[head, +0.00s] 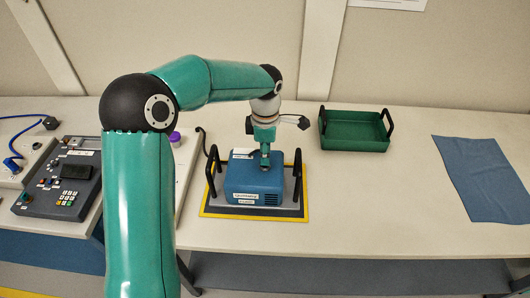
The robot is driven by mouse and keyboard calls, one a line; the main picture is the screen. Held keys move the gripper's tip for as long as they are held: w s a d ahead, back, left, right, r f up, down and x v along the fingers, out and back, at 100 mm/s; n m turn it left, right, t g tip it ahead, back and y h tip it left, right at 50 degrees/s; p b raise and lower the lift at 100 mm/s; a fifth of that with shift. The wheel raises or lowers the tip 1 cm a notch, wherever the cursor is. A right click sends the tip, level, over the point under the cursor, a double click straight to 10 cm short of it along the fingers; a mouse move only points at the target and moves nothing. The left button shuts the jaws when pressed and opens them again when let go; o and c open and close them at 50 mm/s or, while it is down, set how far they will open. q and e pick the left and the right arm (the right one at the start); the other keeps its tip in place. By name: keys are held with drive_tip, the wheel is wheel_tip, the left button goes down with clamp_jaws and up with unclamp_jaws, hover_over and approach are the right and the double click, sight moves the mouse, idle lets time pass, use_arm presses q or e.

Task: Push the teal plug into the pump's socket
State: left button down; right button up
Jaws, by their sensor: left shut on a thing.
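The pump (250,185) is a blue box with white labels and a vent on its front. It stands on a grey tray with black handles, left of the picture's middle. My left gripper (265,153) points down over the top of the pump, toward its right part. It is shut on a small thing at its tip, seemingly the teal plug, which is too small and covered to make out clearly. The socket is hidden under the gripper. I cannot tell whether the plug touches or sits in the socket. My right gripper is not in view.
A yellow-edged mat (208,213) lies under the pump's tray. A green bin (352,142) with black handles stands to the right, and a blue cloth (484,178) lies farther right. A dark control panel (60,185) and a blue cable (14,163) are at the left. Bare table lies between bin and cloth.

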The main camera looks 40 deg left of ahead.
use_arm(q)
drive_tip(key=shift+f+b, duration=0.4)
drive_tip(key=shift+f, duration=0.1)
idle(0.3)
drive_tip(key=c, duration=0.9)
unclamp_jaws()
drive_tip(key=shift+o, duration=0.2)
drive_tip(key=shift+r, duration=0.1)
